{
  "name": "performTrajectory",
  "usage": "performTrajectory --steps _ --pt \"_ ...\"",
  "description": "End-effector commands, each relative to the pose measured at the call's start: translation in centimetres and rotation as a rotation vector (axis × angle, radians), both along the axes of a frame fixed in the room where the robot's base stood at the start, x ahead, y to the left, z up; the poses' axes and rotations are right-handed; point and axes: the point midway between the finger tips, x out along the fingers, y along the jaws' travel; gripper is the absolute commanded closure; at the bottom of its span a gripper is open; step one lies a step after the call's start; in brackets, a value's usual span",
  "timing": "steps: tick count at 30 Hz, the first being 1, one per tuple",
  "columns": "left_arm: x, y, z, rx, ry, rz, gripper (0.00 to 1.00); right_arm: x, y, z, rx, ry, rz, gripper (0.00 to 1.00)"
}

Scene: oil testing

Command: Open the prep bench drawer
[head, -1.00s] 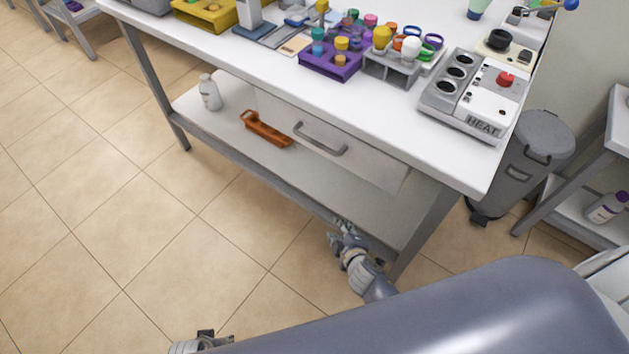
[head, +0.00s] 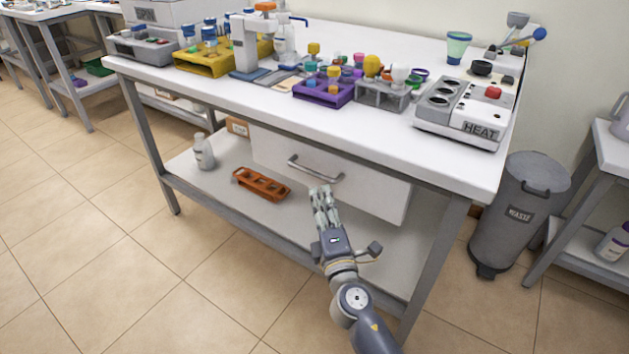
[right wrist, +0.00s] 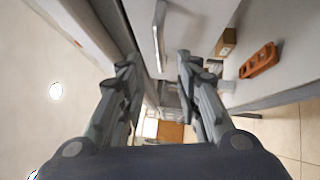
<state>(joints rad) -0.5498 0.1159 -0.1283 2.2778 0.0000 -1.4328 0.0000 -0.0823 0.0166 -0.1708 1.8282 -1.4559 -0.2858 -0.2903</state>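The prep bench drawer (head: 375,190) is a white panel under the bench top, with a grey bar handle (head: 315,170) across its upper part. The drawer looks closed. My right gripper (head: 321,191) is just below and in front of the handle in the head view, its fingers pointing toward the drawer. In the right wrist view its two fingers (right wrist: 157,60) are spread with nothing between them. The handle (right wrist: 158,36) shows beyond the fingertips, roughly between them, and no contact is visible. My left gripper is not in view.
The bench top (head: 280,108) holds a purple rack (head: 325,90), a heater block (head: 462,118) and other lab items. The lower shelf (head: 215,178) holds an orange rack (head: 262,184) and a white bottle (head: 203,152). A grey waste bin (head: 515,215) stands right of the bench.

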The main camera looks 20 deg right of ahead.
Motion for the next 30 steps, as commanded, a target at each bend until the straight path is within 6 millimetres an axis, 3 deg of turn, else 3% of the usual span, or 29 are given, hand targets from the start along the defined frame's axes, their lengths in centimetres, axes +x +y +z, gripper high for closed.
performTrajectory --steps 6,12,18,26,27,30 --pt "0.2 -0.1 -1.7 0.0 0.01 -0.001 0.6 4.1 -0.4 0.7 0.001 -0.001 0.001 0.69" --pt "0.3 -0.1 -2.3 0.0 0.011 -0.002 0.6 6.8 -0.7 0.9 0.001 0.0 0.001 0.69" --pt "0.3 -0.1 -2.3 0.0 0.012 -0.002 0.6 8.0 -0.9 1.0 0.001 0.001 0.001 0.69" --pt "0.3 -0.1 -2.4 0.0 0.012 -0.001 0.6 8.1 -0.9 1.0 0.002 0.002 0.001 0.69" --pt "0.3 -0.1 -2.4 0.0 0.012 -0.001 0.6 8.1 -0.9 1.0 0.002 0.002 0.001 0.71" --pt "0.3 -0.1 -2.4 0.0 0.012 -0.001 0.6 8.1 -0.9 1.0 0.002 0.002 0.001 0.93"
